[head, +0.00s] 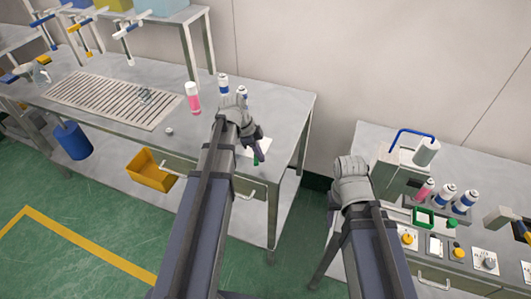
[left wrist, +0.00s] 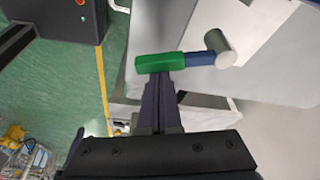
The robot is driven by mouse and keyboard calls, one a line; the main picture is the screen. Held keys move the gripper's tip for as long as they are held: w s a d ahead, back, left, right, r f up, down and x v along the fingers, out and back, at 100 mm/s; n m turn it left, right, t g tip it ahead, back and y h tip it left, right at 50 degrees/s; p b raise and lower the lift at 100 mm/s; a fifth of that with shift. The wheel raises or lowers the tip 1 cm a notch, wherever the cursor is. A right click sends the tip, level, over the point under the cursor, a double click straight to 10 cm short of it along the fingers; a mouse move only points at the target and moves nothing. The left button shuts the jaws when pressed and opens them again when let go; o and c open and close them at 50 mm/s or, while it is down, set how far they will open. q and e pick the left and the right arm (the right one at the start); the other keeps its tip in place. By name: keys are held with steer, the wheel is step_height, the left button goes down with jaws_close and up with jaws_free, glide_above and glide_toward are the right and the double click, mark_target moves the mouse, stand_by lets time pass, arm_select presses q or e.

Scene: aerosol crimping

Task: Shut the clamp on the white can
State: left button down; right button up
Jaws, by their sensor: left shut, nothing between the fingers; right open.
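I cannot tell whether the handle belongs to the clamp. My left gripper (head: 258,154) is shut and empty, with a green grip (left wrist: 160,63) at its fingertips. In the left wrist view a blue bar (left wrist: 199,58) runs from this grip to a grey-white cylinder (left wrist: 221,48). Whether the fingertips touch the grip is unclear. My right gripper (head: 332,215) is mostly hidden by its own arm, left of the right-hand station; it is open.
Several blue-and-white cans and a pink one (head: 424,190) stand on the right-hand table near a green frame (head: 430,218) and control knobs. The left bench (head: 290,112) carries a slotted plate (head: 112,100) and a pink bottle (head: 193,98). A floor gap separates the tables.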

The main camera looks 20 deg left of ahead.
arm_select(q)
steer(key=shift+s+a+m+g, duration=0.15)
steer(key=shift+a+m+g, duration=0.15)
steer(key=shift+a+m, duration=0.4)
steer(key=shift+s+a, duration=0.3)
steer(key=shift+a, duration=0.5)
steer(key=shift+d, duration=0.7)
steer(key=d, duration=0.2)
steer(key=shift+s+d, duration=0.1)
steer(key=shift+d, duration=0.2)
steer(key=shift+r+p, duration=0.8)
steer(key=p+v, duration=0.8)
steer(key=shift+w+a+r, duration=0.15)
steer(key=shift+w+a, duration=0.1)
steer(key=shift+w, duration=0.05)
